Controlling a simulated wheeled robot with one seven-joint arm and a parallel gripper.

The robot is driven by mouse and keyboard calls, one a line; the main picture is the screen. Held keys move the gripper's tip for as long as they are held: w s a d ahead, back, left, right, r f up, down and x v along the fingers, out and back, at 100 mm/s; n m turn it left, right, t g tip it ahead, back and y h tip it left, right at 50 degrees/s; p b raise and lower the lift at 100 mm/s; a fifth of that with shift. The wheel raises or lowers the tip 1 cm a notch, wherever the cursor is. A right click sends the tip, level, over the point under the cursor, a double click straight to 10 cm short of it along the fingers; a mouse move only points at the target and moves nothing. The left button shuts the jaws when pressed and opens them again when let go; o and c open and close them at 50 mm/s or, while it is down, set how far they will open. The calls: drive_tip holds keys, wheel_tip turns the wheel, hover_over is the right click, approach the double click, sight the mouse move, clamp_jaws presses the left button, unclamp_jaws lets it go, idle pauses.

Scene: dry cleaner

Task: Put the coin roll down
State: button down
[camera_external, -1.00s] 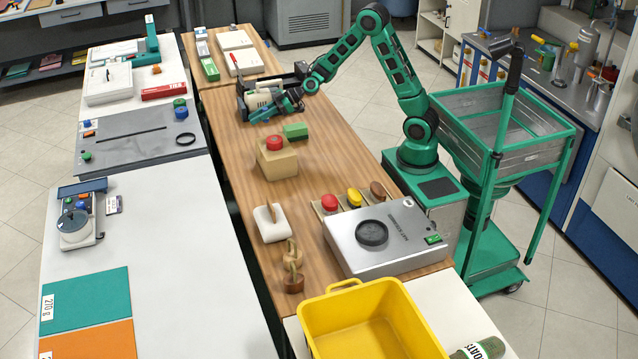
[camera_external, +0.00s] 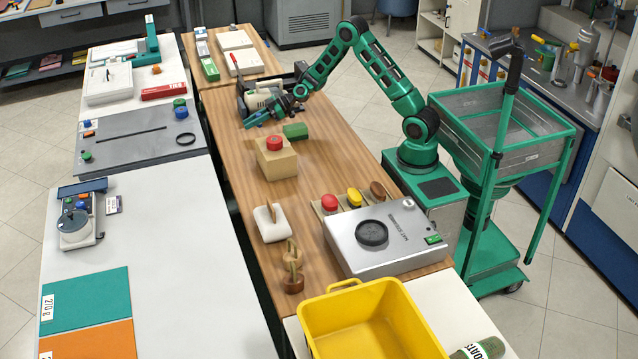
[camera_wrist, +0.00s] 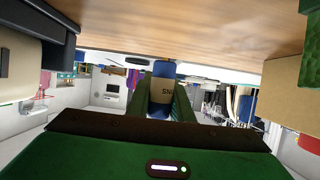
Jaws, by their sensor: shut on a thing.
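The coin roll (camera_wrist: 161,97), a cylinder with a cream middle, dark lettering and blue ends, is between the two green fingers of my gripper (camera_wrist: 162,103) in the wrist view. My gripper is shut on it. In the outside view my gripper (camera_external: 257,118) is low over the far part of the wooden counter (camera_external: 325,175), in front of a dark holder (camera_external: 242,100). The roll is hard to make out there. I cannot tell whether it touches the counter top.
A green block (camera_external: 295,131) is close to the right of my gripper, with a wooden block (camera_external: 279,165) topped by a red knob nearer the camera. A cream item (camera_external: 258,98) sits in the dark holder behind.

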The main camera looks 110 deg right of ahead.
sight(252, 136)
drive_tip(key=shift+f, duration=1.95)
drive_tip(key=c, duration=1.6)
unclamp_jaws()
drive_tip(key=shift+f, duration=0.15)
drive_tip(key=shift+o, duration=0.2)
drive_tip(key=v, duration=1.2)
